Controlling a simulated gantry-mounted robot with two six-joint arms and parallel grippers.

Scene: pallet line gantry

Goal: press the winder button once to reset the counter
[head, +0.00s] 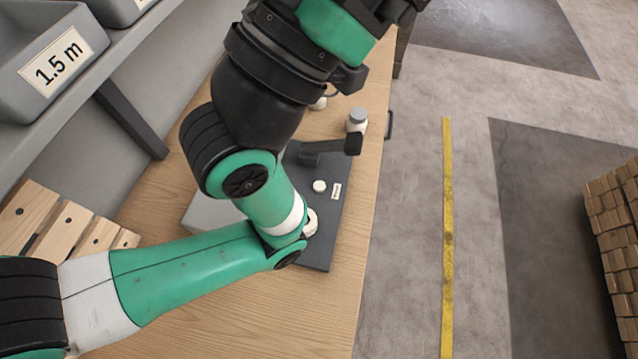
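A dark flat unit (318,250), which looks like the winder, lies on the wooden bench. It has a round white button (319,186) beside a small label (336,191) too small to read. A dark bar (330,147) crosses its far end. A pale round part (311,222) on it is partly hidden behind my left arm. That arm comes in from the left, bends over the unit and rises to the top edge. Its dark and green end shows at the top, but no fingertips can be made out. My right gripper is not in view.
A small grey-capped bottle (357,120) stands beyond the unit near the bench (300,320) edge. Wooden blocks (65,230) lie at left under a shelf with grey bins (50,60). A light grey box (208,212) is partly hidden behind my arm. The near bench is clear.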

